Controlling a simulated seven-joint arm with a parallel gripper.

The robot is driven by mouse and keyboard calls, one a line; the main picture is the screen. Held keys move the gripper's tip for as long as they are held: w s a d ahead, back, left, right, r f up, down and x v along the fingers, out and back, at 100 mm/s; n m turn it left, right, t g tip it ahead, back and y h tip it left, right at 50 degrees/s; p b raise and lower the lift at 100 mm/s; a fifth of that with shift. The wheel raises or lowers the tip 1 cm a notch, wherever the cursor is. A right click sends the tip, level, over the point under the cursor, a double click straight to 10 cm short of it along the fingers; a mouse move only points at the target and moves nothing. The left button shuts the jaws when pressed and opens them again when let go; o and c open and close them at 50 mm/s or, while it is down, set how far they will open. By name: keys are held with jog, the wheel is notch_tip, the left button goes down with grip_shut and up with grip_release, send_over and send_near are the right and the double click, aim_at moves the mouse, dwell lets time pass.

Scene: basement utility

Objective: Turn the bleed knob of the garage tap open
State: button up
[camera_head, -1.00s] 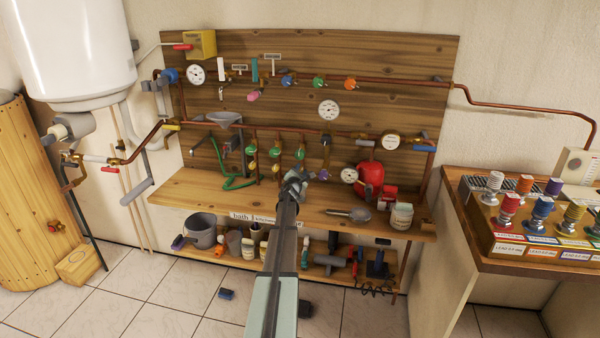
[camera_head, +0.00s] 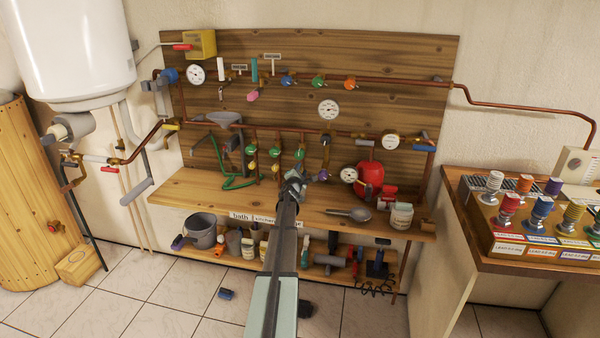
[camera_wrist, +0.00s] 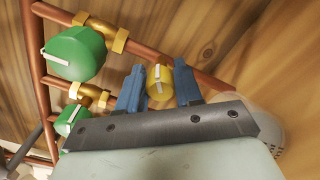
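A small yellow knob (camera_wrist: 160,82) with a white pointer mark shows in the wrist view, between the two blue fingers of my gripper (camera_wrist: 160,80). The fingers stand apart, one on each side and very close to it. I cannot tell whether they press on it. In the head view my gripper (camera_head: 293,182) is at the low right end of the row of taps, in front of the board. It hides what lies right behind it. Other yellow knobs (camera_head: 252,166) hang below green tap knobs (camera_head: 250,149) to the left.
A large green knob (camera_wrist: 75,53) and a second green knob (camera_wrist: 72,120) are left of my fingers in the wrist view, on copper pipes. A red vessel (camera_head: 371,175) and a gauge (camera_head: 349,175) are to the right. A funnel (camera_head: 224,118) is at the left.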

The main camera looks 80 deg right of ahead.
jog(key=o, duration=0.4)
jog(key=a, duration=1.4)
jog(key=shift+d, duration=0.1)
